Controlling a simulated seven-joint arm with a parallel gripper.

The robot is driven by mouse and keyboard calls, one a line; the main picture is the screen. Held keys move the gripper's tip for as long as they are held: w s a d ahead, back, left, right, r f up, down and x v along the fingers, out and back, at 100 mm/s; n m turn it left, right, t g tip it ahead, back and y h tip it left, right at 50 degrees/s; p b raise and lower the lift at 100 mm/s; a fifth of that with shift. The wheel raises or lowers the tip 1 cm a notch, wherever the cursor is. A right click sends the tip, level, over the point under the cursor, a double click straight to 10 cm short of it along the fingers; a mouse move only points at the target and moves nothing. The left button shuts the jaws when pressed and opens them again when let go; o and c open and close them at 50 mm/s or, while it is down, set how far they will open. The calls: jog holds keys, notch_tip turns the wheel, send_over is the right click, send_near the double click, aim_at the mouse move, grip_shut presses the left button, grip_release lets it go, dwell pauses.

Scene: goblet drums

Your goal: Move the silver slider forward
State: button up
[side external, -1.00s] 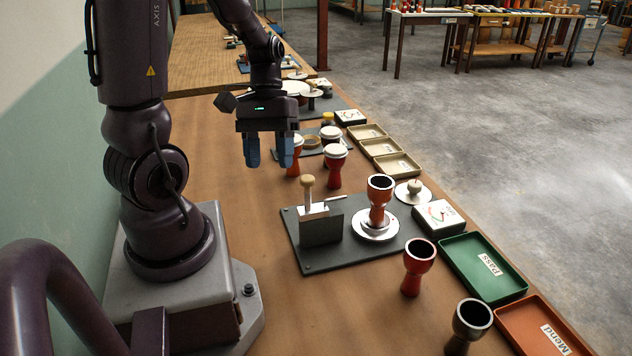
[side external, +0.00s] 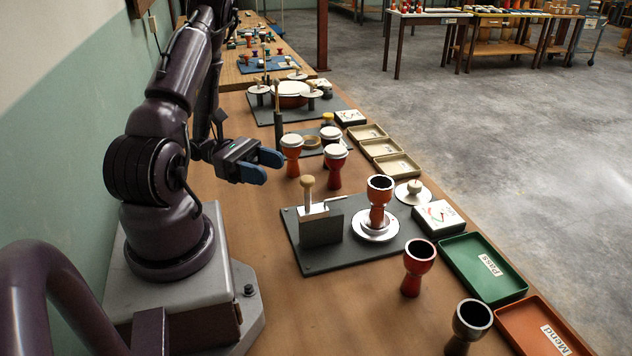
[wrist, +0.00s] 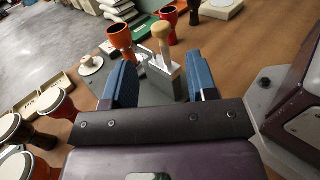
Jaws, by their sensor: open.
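The silver slider (side external: 313,213) sits on top of an upright grey block on a dark board (side external: 318,262). A pale wooden knob (side external: 308,183) stands up from it. In the wrist view the knob (wrist: 161,31) and block (wrist: 165,80) show between my fingers, farther off. My gripper (side external: 272,167) is open and empty, tipped toward horizontal, above the bench behind and left of the slider. It touches nothing. Its two blue fingers (wrist: 159,65) are apart in the wrist view. A red goblet shell (side external: 379,198) stands on a silver round plate (side external: 374,227) beside the block.
Drums with white heads (side external: 335,165) stand near my fingertips to the right. A loose red goblet (side external: 418,266) and a dark one (side external: 469,322) stand in front. A green tray (side external: 482,268) and an orange tray (side external: 540,330) lie at right. The bench left of the board is clear.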

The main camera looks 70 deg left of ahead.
aim_at(313, 182)
jog(key=x, duration=1.1)
jog(key=shift+d, duration=0.1)
jog(key=shift+c, duration=0.5)
grip_shut()
jog(key=shift+w+f, duration=0.1)
jog(key=shift+w, duration=2.5)
